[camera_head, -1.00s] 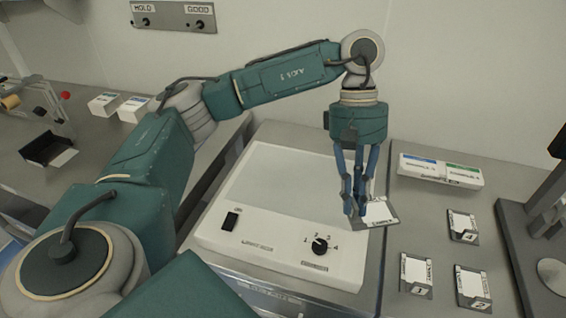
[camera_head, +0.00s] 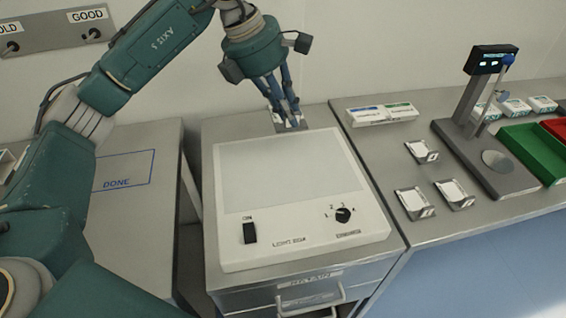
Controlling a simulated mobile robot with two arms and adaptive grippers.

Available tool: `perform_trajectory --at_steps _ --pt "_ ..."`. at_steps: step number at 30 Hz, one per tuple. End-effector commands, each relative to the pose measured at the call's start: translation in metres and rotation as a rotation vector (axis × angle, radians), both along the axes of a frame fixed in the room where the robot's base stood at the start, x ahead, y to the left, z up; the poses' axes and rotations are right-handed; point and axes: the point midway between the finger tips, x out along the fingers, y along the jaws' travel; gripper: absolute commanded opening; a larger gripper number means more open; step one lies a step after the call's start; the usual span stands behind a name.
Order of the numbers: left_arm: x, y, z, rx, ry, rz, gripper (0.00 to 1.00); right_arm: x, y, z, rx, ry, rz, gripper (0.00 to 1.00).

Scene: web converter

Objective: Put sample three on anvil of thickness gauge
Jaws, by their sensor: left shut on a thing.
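My left gripper (camera_head: 288,117) is shut on a small sample plate (camera_head: 281,125) with a pale card. The held plate appears beyond the far edge of the light box, and fingers hide part of it. Its number cannot be read now. The thickness gauge (camera_head: 466,130) stands on the right bench, with a dark display head and a blue-knobbed lever. Its round grey anvil (camera_head: 498,161) is bare. My left gripper is well to the left of the gauge. My right gripper is not in view.
The light box (camera_head: 300,185) fills the middle. Sample plates lie left of the gauge: one farther back (camera_head: 421,151), two nearer (camera_head: 413,203) (camera_head: 454,194). A green tray (camera_head: 535,150) and red tray (camera_head: 557,127) are at right. The DONE area (camera_head: 124,170) is clear.

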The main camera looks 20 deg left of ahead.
Motion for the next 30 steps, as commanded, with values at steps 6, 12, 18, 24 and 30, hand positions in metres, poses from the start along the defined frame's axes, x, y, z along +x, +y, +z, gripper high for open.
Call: perform_trajectory --at_steps 6,12,18,24,30 --pt "-0.002 0.001 -0.060 0.002 0.008 0.000 0.00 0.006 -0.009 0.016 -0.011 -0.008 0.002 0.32" --pt "-0.002 0.001 -0.100 0.001 0.002 -0.002 0.00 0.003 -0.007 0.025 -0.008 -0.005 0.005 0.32" --pt "-0.001 0.001 -0.118 0.001 0.001 -0.002 0.00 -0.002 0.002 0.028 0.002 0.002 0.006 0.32" --pt "-0.001 0.000 -0.147 -0.001 0.003 -0.002 0.00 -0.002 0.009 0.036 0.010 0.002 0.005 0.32" --pt "0.000 0.000 -0.157 0.000 -0.002 -0.004 0.00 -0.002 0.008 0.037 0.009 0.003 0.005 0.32"
